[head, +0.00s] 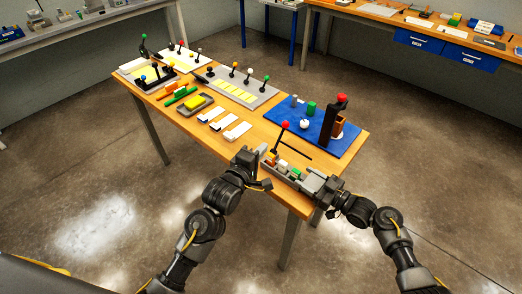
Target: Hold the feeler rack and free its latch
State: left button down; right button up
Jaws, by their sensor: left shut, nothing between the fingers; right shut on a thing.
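The feeler rack (303,184) is a grey tray at the table's front right corner, holding several small blocks in white, green and orange. A dark lever with a red knob (285,125) leans upward at its left end; I cannot tell whether this is the latch. My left gripper (250,160) is shut and empty just left of the rack's left end, near the lever's foot. My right gripper (325,188) is shut on the right end of the feeler rack. Its fingers and the rack's end overlap, so the exact grip is hidden.
Behind the rack lies a blue mat (312,122) with a tall dark stand (332,122) topped by a red knob. White-topped blocks (224,122), a tray with a yellow block (195,104) and a panel of knobbed levers (240,90) fill the table further left.

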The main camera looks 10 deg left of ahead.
jog(key=o, duration=1.2)
